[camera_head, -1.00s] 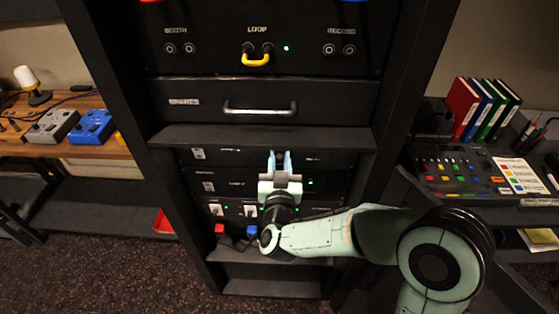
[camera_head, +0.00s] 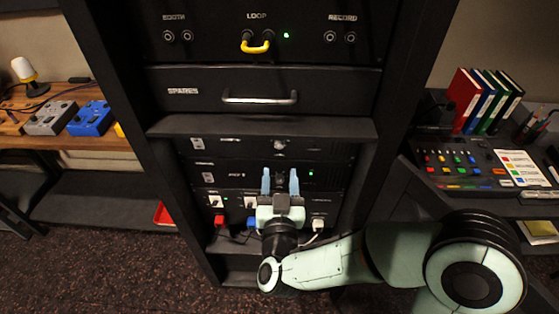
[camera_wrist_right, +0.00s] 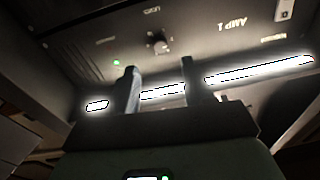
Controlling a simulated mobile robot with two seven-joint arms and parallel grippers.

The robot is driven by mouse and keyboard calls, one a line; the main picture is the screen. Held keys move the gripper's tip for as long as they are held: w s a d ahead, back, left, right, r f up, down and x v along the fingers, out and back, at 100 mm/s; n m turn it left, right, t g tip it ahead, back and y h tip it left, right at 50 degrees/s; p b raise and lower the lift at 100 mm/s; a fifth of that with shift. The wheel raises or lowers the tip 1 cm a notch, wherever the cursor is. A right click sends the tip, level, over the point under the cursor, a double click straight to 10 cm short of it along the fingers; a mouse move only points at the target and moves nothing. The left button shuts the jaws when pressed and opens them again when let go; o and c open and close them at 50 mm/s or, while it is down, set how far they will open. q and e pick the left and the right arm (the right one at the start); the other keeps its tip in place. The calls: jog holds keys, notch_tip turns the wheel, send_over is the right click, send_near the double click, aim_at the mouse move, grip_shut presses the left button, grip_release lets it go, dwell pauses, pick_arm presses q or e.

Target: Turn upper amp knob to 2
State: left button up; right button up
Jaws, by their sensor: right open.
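The upper panel in the rack's lower bay carries a small pale round knob (camera_head: 279,146). Below it is a panel lettered AMP (camera_head: 237,175) with a lit green light (camera_head: 311,174). My right gripper (camera_head: 280,178) is open and empty in front of this AMP panel, its two fingers apart and pointing at the rack. In the right wrist view, the lettering AMP 1 (camera_wrist_right: 233,25) appears upside down. A dark knob (camera_wrist_right: 158,42) sits ahead of the gap between my fingers (camera_wrist_right: 159,72), apparently untouched. Its setting is unreadable. My left gripper is out of view.
A shelf ledge (camera_head: 262,127) juts out above the bay, below the SPARES drawer with its bar handle (camera_head: 260,98). The rack's side posts flank the bay. Red (camera_head: 220,220) and white (camera_head: 318,222) plugs sit low behind my wrist.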

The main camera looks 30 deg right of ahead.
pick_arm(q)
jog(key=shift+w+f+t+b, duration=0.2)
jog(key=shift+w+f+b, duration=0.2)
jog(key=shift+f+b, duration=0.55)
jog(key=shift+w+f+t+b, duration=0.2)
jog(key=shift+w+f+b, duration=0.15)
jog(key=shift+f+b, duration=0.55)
pick_arm(e)
jog(key=shift+v, duration=2.55)
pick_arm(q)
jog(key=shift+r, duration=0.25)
pick_arm(e)
jog(key=shift+f, duration=0.1)
